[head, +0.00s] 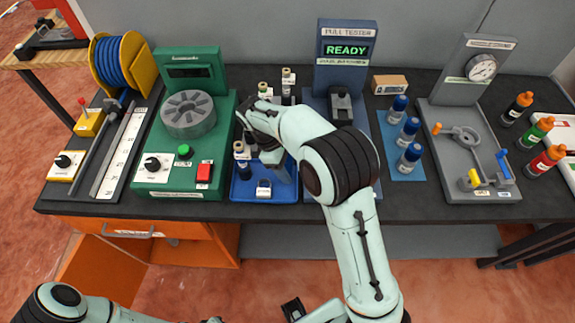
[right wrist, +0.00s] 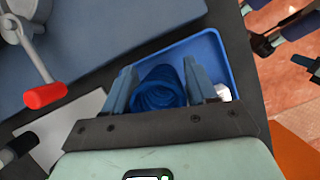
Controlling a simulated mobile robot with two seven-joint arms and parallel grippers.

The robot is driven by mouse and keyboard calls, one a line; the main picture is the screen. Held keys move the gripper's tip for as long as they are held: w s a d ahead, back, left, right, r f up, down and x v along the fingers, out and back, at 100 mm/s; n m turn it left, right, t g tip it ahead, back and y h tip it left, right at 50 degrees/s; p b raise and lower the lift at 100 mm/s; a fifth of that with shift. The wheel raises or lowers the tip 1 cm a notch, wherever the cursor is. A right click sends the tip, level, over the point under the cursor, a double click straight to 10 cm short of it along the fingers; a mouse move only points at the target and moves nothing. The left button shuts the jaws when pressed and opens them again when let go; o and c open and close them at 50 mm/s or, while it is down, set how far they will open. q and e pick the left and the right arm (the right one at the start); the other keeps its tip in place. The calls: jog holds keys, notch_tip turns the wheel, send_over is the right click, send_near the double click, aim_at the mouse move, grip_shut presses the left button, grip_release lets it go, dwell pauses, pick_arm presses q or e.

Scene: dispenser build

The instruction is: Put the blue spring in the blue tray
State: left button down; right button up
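The blue tray (head: 236,190) lies on the dark bench in the head view, between the green winding machine and the pull tester. It also shows in the right wrist view (right wrist: 212,45). My right gripper (head: 270,160) is over the tray, with its fingers partly hidden by my arm. In the right wrist view the blue spring (right wrist: 160,90) sits between both fingers of the right gripper (right wrist: 160,85), which close on its sides. The tray lies behind and below it. The spring is hidden in the head view.
The pull tester (head: 345,60) and a mat with blue-capped bottles (head: 408,158) are to the right.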

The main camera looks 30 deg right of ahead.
jog(key=shift+o, duration=0.8)
pick_arm(q)
jog(key=w+r+p, duration=0.2)
jog(key=r, duration=0.1)
jog(key=shift+w+r+p, duration=0.2)
jog(key=shift+p, duration=0.15)
pick_arm(e)
jog(key=v, duration=1.2)
jog(key=shift+r, duration=0.2)
jog(key=shift+s, duration=0.1)
